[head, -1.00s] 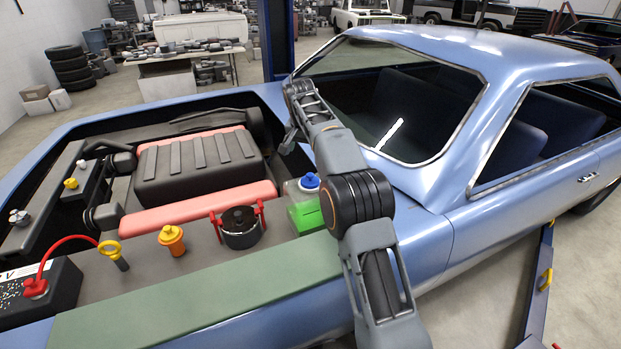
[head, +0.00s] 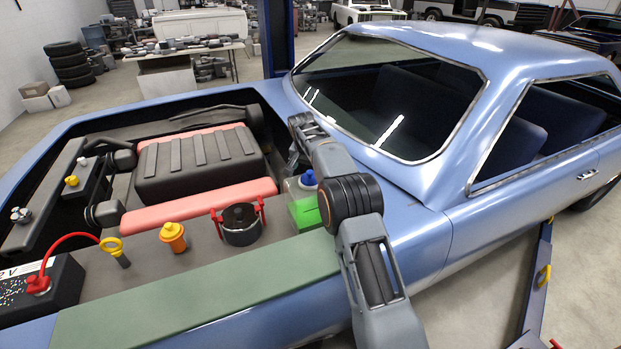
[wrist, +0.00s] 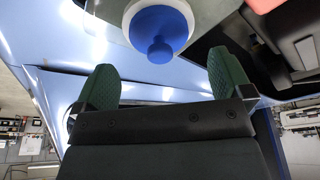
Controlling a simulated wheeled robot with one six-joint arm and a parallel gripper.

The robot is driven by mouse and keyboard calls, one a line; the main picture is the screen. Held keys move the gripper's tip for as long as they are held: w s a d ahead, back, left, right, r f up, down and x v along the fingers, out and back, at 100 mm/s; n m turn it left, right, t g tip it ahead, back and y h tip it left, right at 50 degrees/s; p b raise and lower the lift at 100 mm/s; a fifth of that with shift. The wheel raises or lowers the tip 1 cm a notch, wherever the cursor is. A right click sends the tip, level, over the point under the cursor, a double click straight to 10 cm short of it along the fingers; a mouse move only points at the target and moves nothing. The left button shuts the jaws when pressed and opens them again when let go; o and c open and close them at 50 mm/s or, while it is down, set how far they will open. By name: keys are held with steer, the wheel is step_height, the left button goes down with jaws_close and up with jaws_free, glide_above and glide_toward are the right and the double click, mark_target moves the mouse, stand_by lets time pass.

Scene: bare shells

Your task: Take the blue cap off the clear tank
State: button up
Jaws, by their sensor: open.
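The clear tank (head: 304,208) holds bright green liquid and stands at the right end of the engine bay in the head view. Its blue cap (head: 308,178) is on top; my arm partly hides the tank's right side. In the wrist view the blue cap (wrist: 157,32) sits on a white round neck at the top of the picture, with a small knob on it. My gripper (wrist: 162,82) is open and empty there, its green-padded fingers wide apart. The cap shows beyond the fingertips, not between them. In the head view my gripper is just behind the tank, mostly hidden.
A black pot with red clips (head: 240,224), an orange cap (head: 173,237) and a yellow-ringed dipstick (head: 114,250) stand left of the tank. The windshield (head: 400,95) rises behind my arm. A green mat (head: 190,295) covers the front fender.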

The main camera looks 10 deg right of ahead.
mark_target(309, 172)
steer(key=shift+p+x, duration=0.4)
steer(key=shift+x, duration=1.5)
steer(key=shift+s+a, duration=0.1)
steer(key=c, duration=1)
